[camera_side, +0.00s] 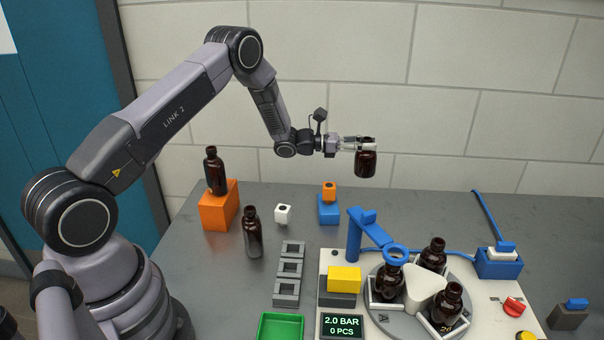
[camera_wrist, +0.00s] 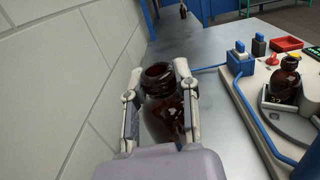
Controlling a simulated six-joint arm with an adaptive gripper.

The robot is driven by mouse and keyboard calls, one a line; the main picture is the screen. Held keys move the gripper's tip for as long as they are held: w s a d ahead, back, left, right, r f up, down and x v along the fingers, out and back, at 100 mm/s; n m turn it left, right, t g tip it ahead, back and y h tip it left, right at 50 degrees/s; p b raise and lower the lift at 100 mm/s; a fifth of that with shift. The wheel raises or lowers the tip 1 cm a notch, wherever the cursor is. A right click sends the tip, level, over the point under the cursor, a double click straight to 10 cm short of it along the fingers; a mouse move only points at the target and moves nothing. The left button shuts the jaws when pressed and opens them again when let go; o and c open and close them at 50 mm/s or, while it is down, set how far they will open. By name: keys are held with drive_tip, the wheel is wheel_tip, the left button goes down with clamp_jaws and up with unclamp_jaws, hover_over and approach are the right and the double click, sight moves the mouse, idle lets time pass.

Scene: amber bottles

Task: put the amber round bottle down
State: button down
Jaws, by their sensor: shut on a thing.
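My gripper (camera_side: 357,143) is shut on an amber round bottle (camera_side: 366,164) and holds it upright in the air, well above the back of the grey table. In the wrist view the two fingers of my gripper (camera_wrist: 157,80) press on both sides of the bottle (camera_wrist: 162,105), near its neck and shoulder. The bottle's open mouth faces up. Its base is hidden in the wrist view. Other amber bottles stand on an orange block (camera_side: 215,171), on the table (camera_side: 252,232) and in a rotary fixture (camera_side: 434,254).
The rotary fixture (camera_side: 376,316) stands front right, with a blue arm (camera_side: 354,236) over it. Grey square holders (camera_side: 289,270), a green tray (camera_side: 281,327), a white cube (camera_side: 283,214) and a blue block (camera_side: 328,210) stand nearby. The table's back right is mostly clear.

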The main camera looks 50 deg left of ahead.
drive_tip(key=d, duration=0.8)
drive_tip(key=shift+w+a+f, duration=0.1)
drive_tip(key=shift+a+f, duration=0.05)
drive_tip(key=shift+f, duration=7.55)
drive_tip(key=c, duration=0.8)
unclamp_jaws()
drive_tip(key=shift+f, duration=0.15)
drive_tip(key=shift+c, duration=0.2)
